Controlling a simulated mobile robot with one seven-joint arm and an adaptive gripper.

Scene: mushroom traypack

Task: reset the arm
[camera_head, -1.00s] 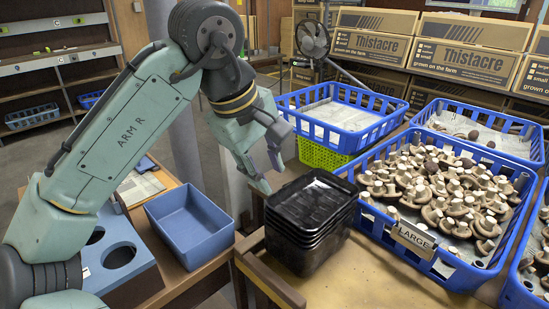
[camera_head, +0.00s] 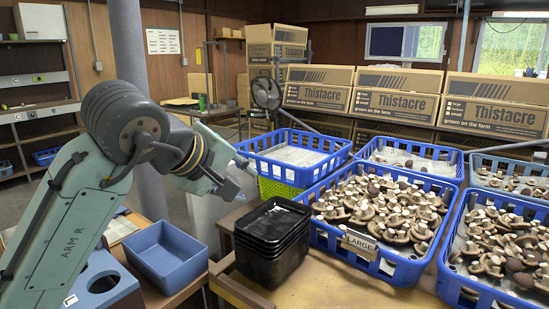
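My arm (camera_head: 65,215), marked ARM R, rises at the left and bends over at a dark joint. My gripper (camera_head: 243,178) points right at the end of it, above and left of the stack of black trays (camera_head: 270,240). Its fingers are apart, with nothing seen between them. It is in front of the green crate and the left part of an empty-looking blue crate (camera_head: 295,155), and I cannot tell the gap to them.
A blue crate of mushrooms (camera_head: 413,262) labelled LARGE stands right of the trays. More crates stand behind and at the right. An empty blue bin (camera_head: 168,252) sits left of the trays. Thistacre boxes (camera_head: 396,94) and a fan (camera_head: 265,93) are behind.

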